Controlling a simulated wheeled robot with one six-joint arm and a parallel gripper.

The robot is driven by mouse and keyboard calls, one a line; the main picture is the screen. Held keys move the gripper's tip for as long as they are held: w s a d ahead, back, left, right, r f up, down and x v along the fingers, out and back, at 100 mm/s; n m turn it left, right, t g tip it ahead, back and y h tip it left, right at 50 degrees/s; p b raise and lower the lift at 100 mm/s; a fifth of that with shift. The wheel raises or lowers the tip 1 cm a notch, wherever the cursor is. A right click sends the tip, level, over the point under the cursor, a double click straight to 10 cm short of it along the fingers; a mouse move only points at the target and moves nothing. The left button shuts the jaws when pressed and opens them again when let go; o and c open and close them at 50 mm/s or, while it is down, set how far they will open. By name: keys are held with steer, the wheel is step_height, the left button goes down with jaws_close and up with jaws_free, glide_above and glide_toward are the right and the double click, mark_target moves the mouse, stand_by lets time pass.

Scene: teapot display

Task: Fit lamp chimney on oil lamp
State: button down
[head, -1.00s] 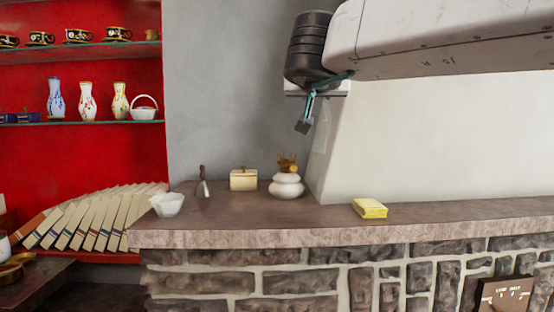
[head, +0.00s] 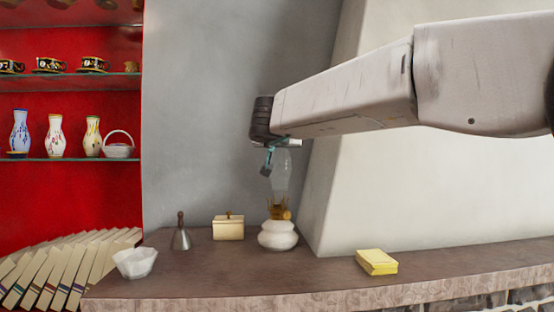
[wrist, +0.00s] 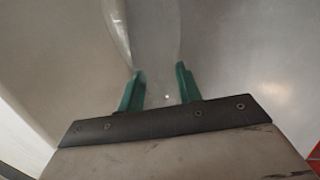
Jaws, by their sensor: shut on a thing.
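The oil lamp (head: 278,238) stands upright on the stone ledge, with a round white base and a brass burner (head: 277,211) on top. The clear glass lamp chimney (head: 281,178) is upright directly above the burner in the head view. Its lower end appears at the burner's prongs; I cannot tell whether it touches or sits in them. My gripper (head: 268,163) is at the chimney's upper part. In the wrist view, the green fingers of my gripper (wrist: 160,82) are on both sides of the see-through chimney (wrist: 152,35), shut on it.
A cream lidded box (head: 228,229), a metal bell (head: 181,236) and a white faceted bowl (head: 135,263) stand left of the lamp. A yellow block (head: 377,262) lies to the right. A sloping white wall (head: 420,190) rises close behind the lamp. Shelves with vases are far left.

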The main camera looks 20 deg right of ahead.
mark_target(278, 156)
steer(key=shift+w+d+f, duration=0.1)
steer(key=shift+w, duration=1.05)
steer(key=shift+w+f, duration=0.15)
steer(key=shift+f, duration=1.6)
steer(key=c, duration=1)
jaws_free()
steer(key=shift+o, duration=0.2)
steer(key=v, duration=1.2)
